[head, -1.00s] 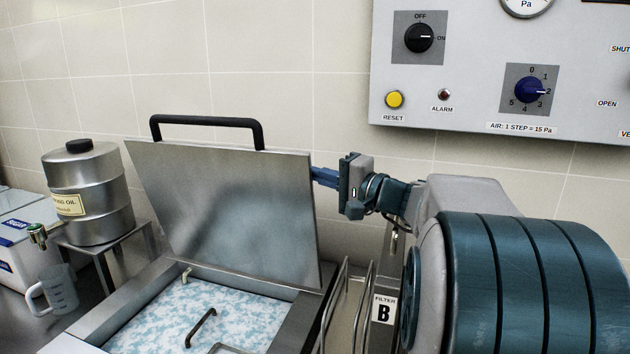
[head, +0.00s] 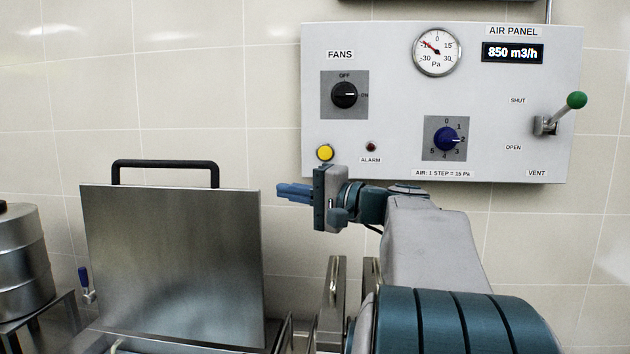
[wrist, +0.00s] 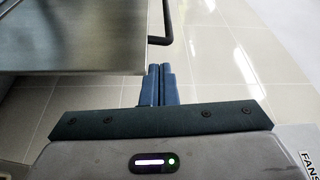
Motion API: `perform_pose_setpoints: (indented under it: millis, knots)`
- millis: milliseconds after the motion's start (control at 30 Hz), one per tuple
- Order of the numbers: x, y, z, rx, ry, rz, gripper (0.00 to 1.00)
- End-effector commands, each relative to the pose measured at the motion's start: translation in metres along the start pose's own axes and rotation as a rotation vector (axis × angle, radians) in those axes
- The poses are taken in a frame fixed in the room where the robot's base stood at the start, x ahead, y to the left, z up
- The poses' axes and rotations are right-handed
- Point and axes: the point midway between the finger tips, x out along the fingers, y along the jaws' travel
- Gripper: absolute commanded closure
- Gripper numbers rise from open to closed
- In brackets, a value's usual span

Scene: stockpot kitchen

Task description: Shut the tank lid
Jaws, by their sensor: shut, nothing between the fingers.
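The tank lid (head: 172,265) is a square steel plate that stands raised, nearly upright, with a black bar handle (head: 165,164) along its top edge. The tank below it is almost wholly out of the head view. My gripper (head: 280,192) is shut and empty, to the right of the lid near its top right corner. It points left and looks apart from the lid. In the wrist view the shut blue fingers (wrist: 157,84) lie just beside the lid's edge (wrist: 70,52), with part of the black handle (wrist: 163,22) beyond.
The air panel (head: 400,120) with dials and a green-knobbed lever is on the wall above my arm. A steel oil drum (head: 22,262) stands at the left, with a blue-handled tap (head: 86,284) beside it. Bare tiled wall is behind the lid.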

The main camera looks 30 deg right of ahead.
Motion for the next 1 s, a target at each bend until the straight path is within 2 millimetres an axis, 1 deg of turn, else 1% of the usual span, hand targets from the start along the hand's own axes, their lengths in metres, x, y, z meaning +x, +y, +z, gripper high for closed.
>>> perform_pose_setpoints:
  millis: [33, 100, 200, 300, 533, 667, 767, 867, 900, 967, 1000]
  knots:
    - [-0.009, -0.006, -0.004, -0.002, 0.002, -0.001, 1.00]
    - [-0.020, -0.013, -0.008, -0.002, 0.003, -0.001, 1.00]
    - [-0.032, -0.020, -0.012, -0.001, 0.002, 0.000, 1.00]
    - [-0.039, -0.024, -0.015, 0.001, 0.001, 0.000, 1.00]
    - [-0.044, -0.027, -0.016, 0.001, 0.001, 0.001, 1.00]
    - [-0.039, -0.022, -0.010, 0.009, -0.011, 0.023, 1.00]
    - [-0.026, -0.006, 0.007, 0.026, -0.043, 0.095, 1.00]
    - [-0.011, 0.021, 0.037, 0.041, -0.095, 0.215, 1.00]
    - [-0.005, 0.034, 0.051, 0.042, -0.120, 0.272, 1.00]
    - [0.000, 0.054, 0.073, 0.037, -0.156, 0.360, 1.00]
    - [0.003, 0.068, 0.087, 0.031, -0.181, 0.417, 1.00]
